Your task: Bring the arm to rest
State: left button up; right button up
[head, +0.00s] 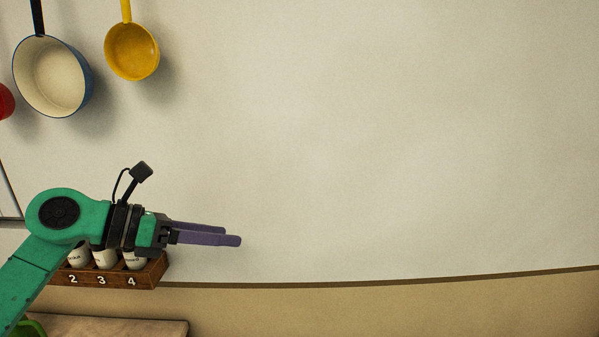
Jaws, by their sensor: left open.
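My left gripper (232,236) is at the lower left of the head view, on a green arm that comes in from the left. Its two purple fingers point right. They are apart with nothing between them, so it is open and empty. It is in front of the pale wall and partly covers a wooden rack behind it. My right gripper is not in view.
The wooden rack (93,279) is numbered and holds several white jars (105,259). A blue pan (52,76) and a yellow pan (132,51) hang at the upper left. A board (120,328) is at the bottom left. The wall to the right is bare.

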pick_arm(q)
jog(key=d+r+n+t+h, duration=0.4)
jog(key=d+n+h, duration=0.1)
jog(key=d+h, duration=0.1)
jog(key=w+a+f+n+t+y, duration=0.3)
jog(key=a+f+n+t+y, duration=0.25)
jog(key=n, duration=0.75)
jog(key=w+a+f+n+t+y, duration=0.2)
jog(key=a+f+n+t+y, duration=0.15)
jog(key=a+n+y, duration=0.65)
jog(key=s+a+f+n+g+y, duration=0.1)
jog(key=s+f+n+g+y, duration=0.15)
jog(key=f+n, duration=0.35)
jog(key=s+f+n+g+y, duration=0.1)
jog(key=f+n+g, duration=0.25)
jog(key=f, duration=0.45)
jog(key=s+d+f+n+g+h, duration=0.2)
jog(key=s+f+n+g, duration=0.3)
jog(key=s+f+g, duration=0.9)
jog(key=s+f+t, duration=0.2)
jog(key=s+f, duration=0.2)
jog(key=f, duration=0.8)
jog(key=s+f+t, duration=0.1)
jog(key=s+f, duration=0.2)
jog(key=f, duration=0.9)
jog(key=s+a+f+g, duration=0.1)
jog(key=s+a+f, duration=0.2)
jog(key=s+f, duration=1.4)
jog(key=shift+s+y, duration=0.3)
jog(key=shift+s, duration=0.3)
